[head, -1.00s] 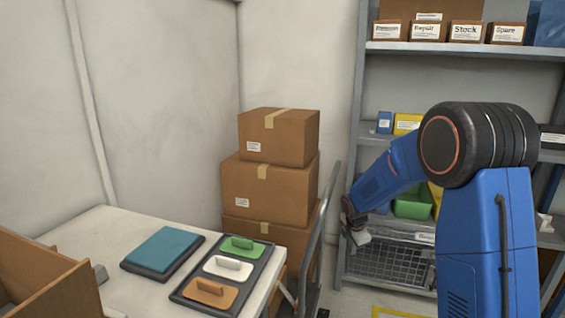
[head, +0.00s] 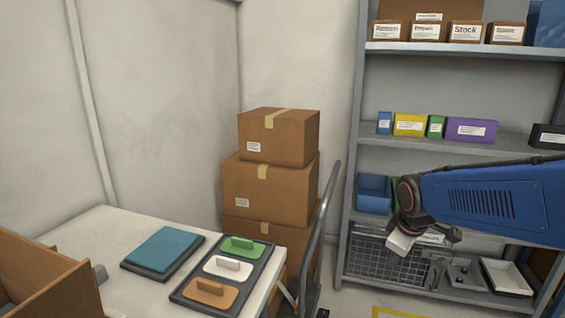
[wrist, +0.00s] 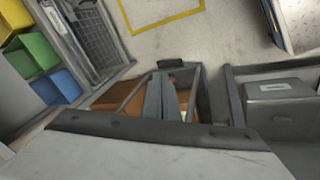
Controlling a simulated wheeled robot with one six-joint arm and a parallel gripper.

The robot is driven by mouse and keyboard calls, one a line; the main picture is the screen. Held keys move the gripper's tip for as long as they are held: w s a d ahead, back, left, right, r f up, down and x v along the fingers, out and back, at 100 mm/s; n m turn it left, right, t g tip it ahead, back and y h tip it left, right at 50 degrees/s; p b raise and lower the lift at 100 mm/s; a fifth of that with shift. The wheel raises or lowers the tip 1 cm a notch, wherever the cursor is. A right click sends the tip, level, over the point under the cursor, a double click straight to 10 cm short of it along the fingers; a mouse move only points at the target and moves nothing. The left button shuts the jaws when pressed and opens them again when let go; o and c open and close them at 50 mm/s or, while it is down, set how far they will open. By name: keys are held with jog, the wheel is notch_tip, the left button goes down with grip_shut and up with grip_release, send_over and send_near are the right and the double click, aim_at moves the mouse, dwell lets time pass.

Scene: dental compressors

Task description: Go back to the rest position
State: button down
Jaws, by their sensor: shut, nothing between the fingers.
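My blue arm reaches in from the right side of the head view, in front of the shelf unit. Its wrist end hangs low before the lower shelves; the fingers cannot be made out clearly there. In the wrist view my gripper (wrist: 163,88) shows as two grey fingers close together, shut and empty. Behind the fingers in that view is a frame with brown surfaces, partly hidden by them.
A white table (head: 93,225) at left holds a teal pad (head: 163,249) and a dark tray (head: 188,298) with green, white and orange handled pieces. Stacked cartons (head: 268,190) stand behind it. The shelf unit (head: 352,150) holds coloured bins. A yellow outline (wrist: 163,23) marks clear floor.

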jog(key=s+m, duration=0.9)
jog(key=s, duration=1.1)
jog(key=shift+s+a+r+t+y, duration=0.2)
jog(key=shift+s+t+y, duration=0.1)
jog(key=shift+y, duration=0.1)
